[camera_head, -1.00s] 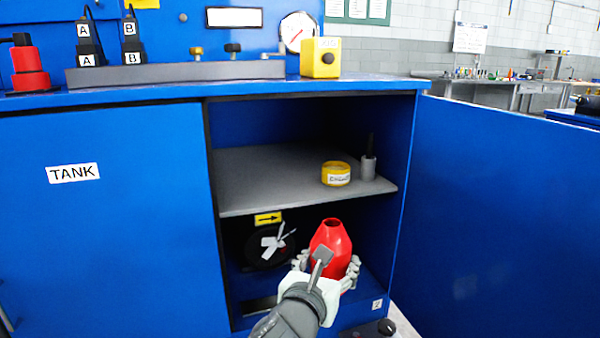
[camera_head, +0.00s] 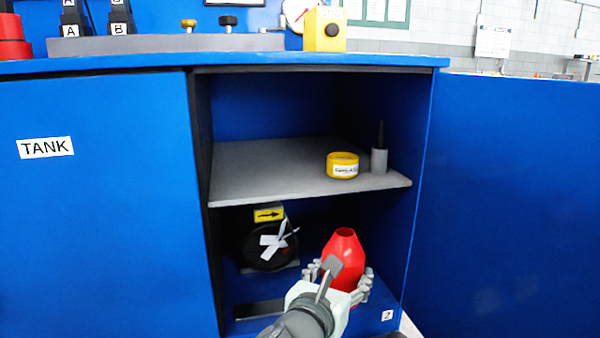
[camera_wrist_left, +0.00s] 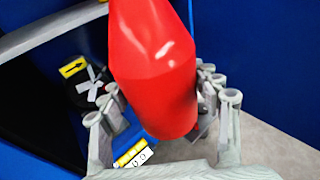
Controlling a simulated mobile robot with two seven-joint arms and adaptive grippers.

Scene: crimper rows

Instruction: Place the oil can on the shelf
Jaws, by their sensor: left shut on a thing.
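The oil can is a red bottle-shaped can (camera_head: 345,262) with a narrowing neck, upright in the head view at the front of the cabinet's lower space. My left gripper (camera_head: 340,278) is shut on it, with fingers on both sides. In the left wrist view the red can (camera_wrist_left: 155,75) stands between the fingers (camera_wrist_left: 160,110), its top cut off by the frame edge. The grey shelf (camera_head: 270,175) is inside the open blue cabinet, above and behind the can. My right gripper does not show.
A yellow tape roll (camera_head: 342,165) and a grey cylinder with a dark rod (camera_head: 379,158) stand on the shelf's right part; its left part is clear. A black fan (camera_head: 268,245) sits below. The open door (camera_head: 510,200) stands at the right.

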